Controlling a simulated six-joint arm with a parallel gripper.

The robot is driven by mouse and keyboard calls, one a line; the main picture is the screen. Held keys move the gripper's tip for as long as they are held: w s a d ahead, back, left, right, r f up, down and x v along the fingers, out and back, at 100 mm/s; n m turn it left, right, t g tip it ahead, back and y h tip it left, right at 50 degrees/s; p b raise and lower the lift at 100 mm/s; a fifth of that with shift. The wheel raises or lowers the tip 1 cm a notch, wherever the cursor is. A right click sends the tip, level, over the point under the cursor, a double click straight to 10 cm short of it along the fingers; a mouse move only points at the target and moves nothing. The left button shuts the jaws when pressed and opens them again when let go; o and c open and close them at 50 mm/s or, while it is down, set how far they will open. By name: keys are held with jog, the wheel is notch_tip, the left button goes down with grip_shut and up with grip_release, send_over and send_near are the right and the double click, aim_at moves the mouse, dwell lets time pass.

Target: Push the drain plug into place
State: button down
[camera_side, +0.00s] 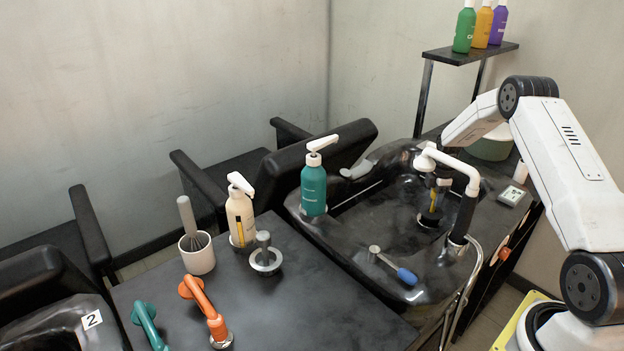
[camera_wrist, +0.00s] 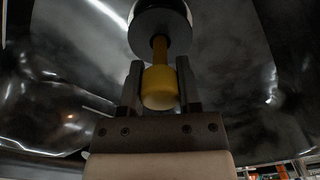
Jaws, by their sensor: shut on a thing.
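The drain plug shows in the wrist view as a yellow knob and stem (camera_wrist: 158,86) with a dark round disc (camera_wrist: 160,25) at its far end. In the side view the drain plug (camera_side: 432,208) is small and dark, with a yellow part, over the black wash basin (camera_side: 370,225). My gripper (camera_wrist: 160,82) is shut on the yellow knob, one finger on each side. In the side view my gripper (camera_side: 435,186) hangs inside the basin, partly behind the faucet. The drain opening is hidden, and I cannot tell whether the disc touches the basin.
A white-and-black faucet (camera_side: 462,200) stands close in front of my gripper. A blue-handled tool (camera_side: 395,268) lies on the basin's near edge. A teal pump bottle (camera_side: 314,185) stands at its left. Several more items sit on the dark counter (camera_side: 290,315).

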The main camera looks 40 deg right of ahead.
jog(key=shift+f, duration=1.3)
dwell(0.9)
grip_release()
jog(key=shift+r, duration=0.2)
dwell(0.5)
jog(key=shift+r, duration=2.7)
jog(key=shift+r, duration=0.1)
jog(key=shift+r, duration=3.9)
